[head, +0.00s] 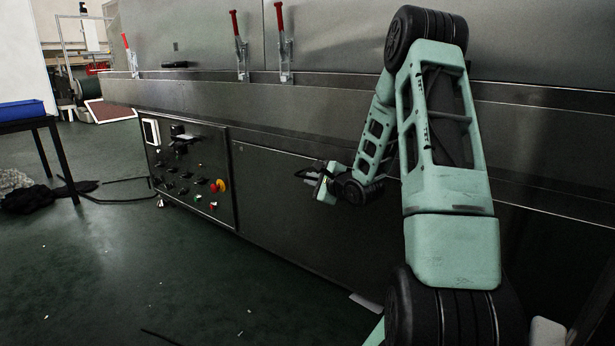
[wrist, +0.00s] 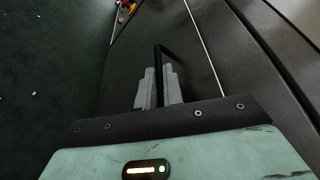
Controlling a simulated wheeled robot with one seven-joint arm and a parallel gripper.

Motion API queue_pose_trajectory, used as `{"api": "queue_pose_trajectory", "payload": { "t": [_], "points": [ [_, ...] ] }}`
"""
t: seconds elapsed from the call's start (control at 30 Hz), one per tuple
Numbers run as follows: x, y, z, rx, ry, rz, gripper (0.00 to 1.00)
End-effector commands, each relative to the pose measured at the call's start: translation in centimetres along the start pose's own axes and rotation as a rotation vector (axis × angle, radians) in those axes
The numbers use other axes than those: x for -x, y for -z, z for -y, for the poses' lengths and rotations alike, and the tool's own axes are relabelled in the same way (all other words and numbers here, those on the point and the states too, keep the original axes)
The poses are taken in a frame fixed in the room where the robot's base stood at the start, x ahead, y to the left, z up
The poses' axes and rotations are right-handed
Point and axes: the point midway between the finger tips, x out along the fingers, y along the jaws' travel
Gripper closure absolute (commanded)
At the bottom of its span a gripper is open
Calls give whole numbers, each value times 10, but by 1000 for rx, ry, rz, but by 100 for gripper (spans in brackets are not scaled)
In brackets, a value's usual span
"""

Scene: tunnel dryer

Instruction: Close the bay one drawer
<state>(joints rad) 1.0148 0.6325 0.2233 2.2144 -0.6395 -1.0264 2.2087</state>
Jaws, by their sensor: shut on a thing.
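My gripper (head: 312,174) is at the dark front of the dryer, to the right of the control panel. In the wrist view its two grey fingers (wrist: 158,88) are shut on a thin black handle (wrist: 157,58), one finger on each side. The handle bends at its far end toward the dark flat panel (wrist: 195,65), which I take for the drawer front. The same dark panel (head: 285,215) shows in the head view below the long ledge. I cannot tell from these views how far the drawer stands open.
The control panel (head: 188,168), with a red knob (head: 219,185) and several buttons, is left of my gripper. A long metal ledge (head: 220,103) runs above. Red-handled clamps (head: 240,50) stand on it. The green floor (head: 130,265) in front is mostly clear.

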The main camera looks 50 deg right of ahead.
Motion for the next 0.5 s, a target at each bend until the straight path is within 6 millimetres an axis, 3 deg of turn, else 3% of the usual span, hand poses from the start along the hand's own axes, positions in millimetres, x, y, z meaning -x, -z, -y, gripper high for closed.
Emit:
{"api": "queue_pose_trajectory", "payload": {
  "t": [0.03, 0.47, 0.5],
  "points": [
    [-1, 2, 8, -2, 2, 0, 100],
    [-5, 13, 10, 2, 6, 0, 100],
    [-5, 13, 11, 2, 7, -1, 86]
  ]
}}
